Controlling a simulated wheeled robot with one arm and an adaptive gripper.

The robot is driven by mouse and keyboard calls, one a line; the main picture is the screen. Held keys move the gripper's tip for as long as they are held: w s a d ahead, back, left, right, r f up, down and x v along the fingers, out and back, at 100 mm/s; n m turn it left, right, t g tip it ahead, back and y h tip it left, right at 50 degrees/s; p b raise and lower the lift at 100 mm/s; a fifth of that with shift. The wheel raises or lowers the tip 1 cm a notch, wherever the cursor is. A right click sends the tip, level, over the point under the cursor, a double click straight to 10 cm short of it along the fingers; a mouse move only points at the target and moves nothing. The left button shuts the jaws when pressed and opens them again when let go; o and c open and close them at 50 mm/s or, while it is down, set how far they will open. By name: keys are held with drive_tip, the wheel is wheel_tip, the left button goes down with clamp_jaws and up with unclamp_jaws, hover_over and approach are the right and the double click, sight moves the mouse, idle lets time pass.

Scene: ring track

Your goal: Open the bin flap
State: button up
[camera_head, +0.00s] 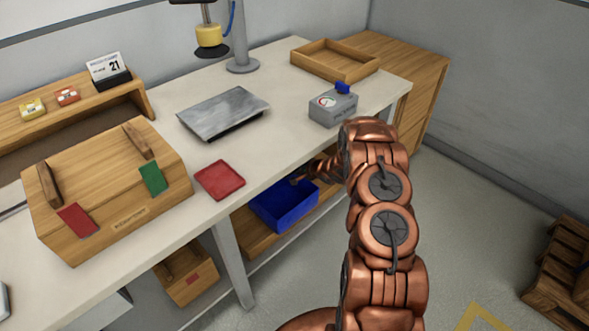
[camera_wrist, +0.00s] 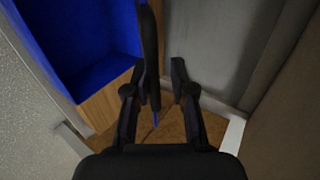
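A blue bin (camera_head: 284,207) sits on the wooden shelf under the bench in the head view. In the wrist view its blue inside (camera_wrist: 90,40) fills the upper left. A thin dark panel (camera_wrist: 150,50), seen nearly edge-on, stands beside the bin's opening; it may be the flap, but I cannot tell for sure. A blue sliver shows at its lower end. My gripper (camera_wrist: 158,66) is open, its two dark fingers apart. The panel lies between them, close to the left finger, with a gap to the right one. In the head view my forearm hides most of the gripper.
The bench (camera_head: 270,145) is above the bin, and its leg (camera_head: 233,262) stands to the left. A wooden box (camera_head: 110,195), red tray (camera_head: 220,180), metal plate (camera_head: 224,112) and grey meter box (camera_head: 333,107) are on top.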

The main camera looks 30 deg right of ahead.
drive_tip(key=shift+o, duration=0.8)
drive_tip(key=v, duration=1.2)
